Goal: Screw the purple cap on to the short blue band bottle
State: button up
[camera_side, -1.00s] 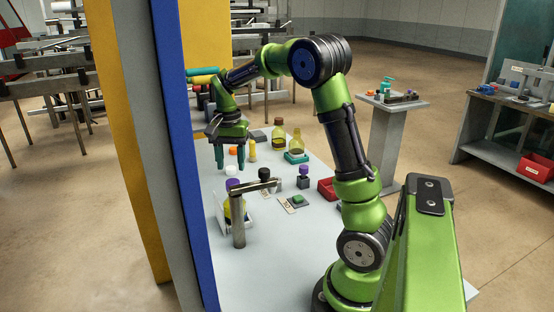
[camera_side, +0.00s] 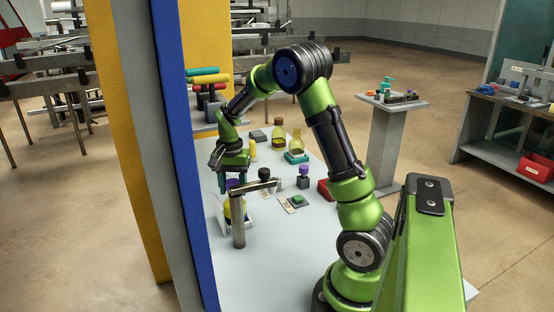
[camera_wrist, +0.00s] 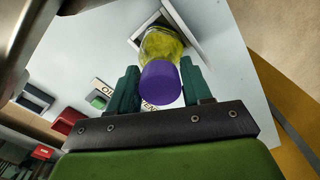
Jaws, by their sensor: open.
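A purple cap (camera_wrist: 160,83) sits on top of a bottle (camera_wrist: 162,44) with yellow-green contents in the wrist view. I cannot make out a blue band on the bottle. The bottle stands in a white holder (camera_side: 221,221) at the near left of the table, partly hidden by a grey post in the side view. My gripper (camera_wrist: 160,68) is open, with one teal finger on each side of the cap. In the side view my gripper (camera_side: 233,184) points down over this bottle. A second purple cap (camera_side: 303,168) sits on a dark block to the right.
A grey post (camera_side: 239,221) with a dark-tipped arm stands right beside the bottle. The table's near part is clear.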

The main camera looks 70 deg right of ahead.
jog(key=c, duration=0.5)
jog(key=shift+m, duration=0.8)
jog(key=shift+m, duration=0.9)
jog(key=shift+m, duration=0.9)
